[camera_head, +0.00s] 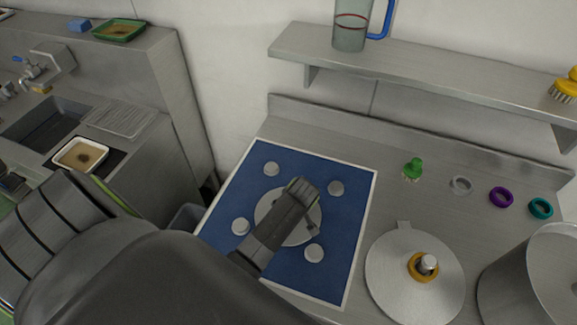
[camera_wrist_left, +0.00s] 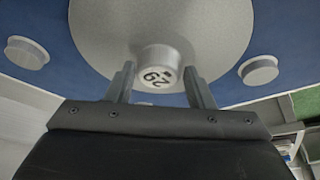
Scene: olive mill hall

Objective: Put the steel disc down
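The steel disc (camera_head: 268,214) is a flat, round, pale metal plate over the blue mat (camera_head: 226,212). My left arm crosses part of it in the head view. In the left wrist view the disc (camera_wrist_left: 215,35) fills the top middle, and its short round knob (camera_wrist_left: 160,62), with dark digits on its end face, sits between the fingertips of my left gripper (camera_wrist_left: 160,72). The gripper also shows from behind in the head view (camera_head: 302,192). I cannot tell whether the disc touches the mat. My right gripper is not in view.
Several round white pads, such as the near one (camera_head: 314,253), surround the disc on the mat. A green brush (camera_head: 413,168) and rings lie behind. A shelf (camera_head: 430,75) overhangs the back.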

